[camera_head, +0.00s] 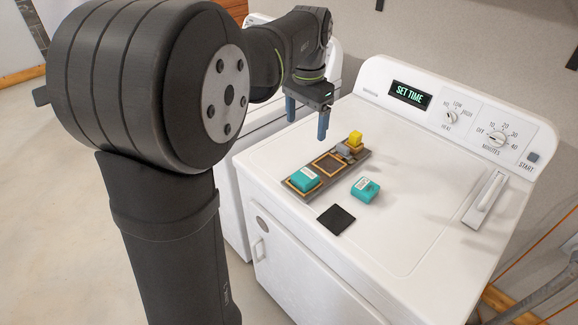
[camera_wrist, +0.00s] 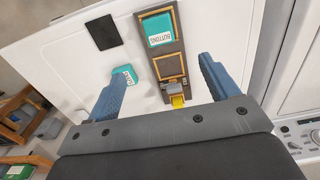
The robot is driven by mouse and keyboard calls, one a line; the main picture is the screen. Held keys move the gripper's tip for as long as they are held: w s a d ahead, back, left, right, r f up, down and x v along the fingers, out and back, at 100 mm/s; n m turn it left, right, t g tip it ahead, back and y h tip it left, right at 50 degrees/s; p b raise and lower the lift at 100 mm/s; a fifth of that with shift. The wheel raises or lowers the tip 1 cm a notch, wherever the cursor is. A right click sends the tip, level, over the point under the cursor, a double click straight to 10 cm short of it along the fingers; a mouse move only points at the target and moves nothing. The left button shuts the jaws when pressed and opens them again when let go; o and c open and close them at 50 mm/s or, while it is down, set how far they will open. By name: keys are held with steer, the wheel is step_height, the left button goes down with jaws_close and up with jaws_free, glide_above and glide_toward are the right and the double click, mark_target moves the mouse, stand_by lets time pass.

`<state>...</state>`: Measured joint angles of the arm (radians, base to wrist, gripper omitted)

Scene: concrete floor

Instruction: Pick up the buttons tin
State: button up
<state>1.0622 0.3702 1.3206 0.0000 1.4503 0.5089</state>
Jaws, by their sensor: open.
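The buttons tin (camera_wrist: 159,31) is a teal box with a white label reading BUTTONS. It sits in the end compartment of a dark tray (camera_wrist: 177,53), and in the head view the tin (camera_head: 304,178) is at the tray's near left end. A second teal tin (camera_head: 365,190) lies loose on the white top beside the tray; its label is hard to read in the wrist view (camera_wrist: 124,77).
The tray's middle framed compartment (camera_head: 328,163) is empty. A grey piece (camera_head: 343,150) and a yellow block (camera_head: 356,139) are at its far end. A flat black square (camera_head: 336,220) lies in front.

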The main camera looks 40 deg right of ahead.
glide_above(305, 175)
step_height(305, 175, down, 12)
steer(key=shift+w+a+r, duration=0.1)
steer(key=shift+a+r, duration=0.05)
steer(key=shift+f, duration=2.7)
steer(key=shift+d, duration=0.2)
steer(key=shift+c, duration=0.4)
steer(key=c, duration=1.1)
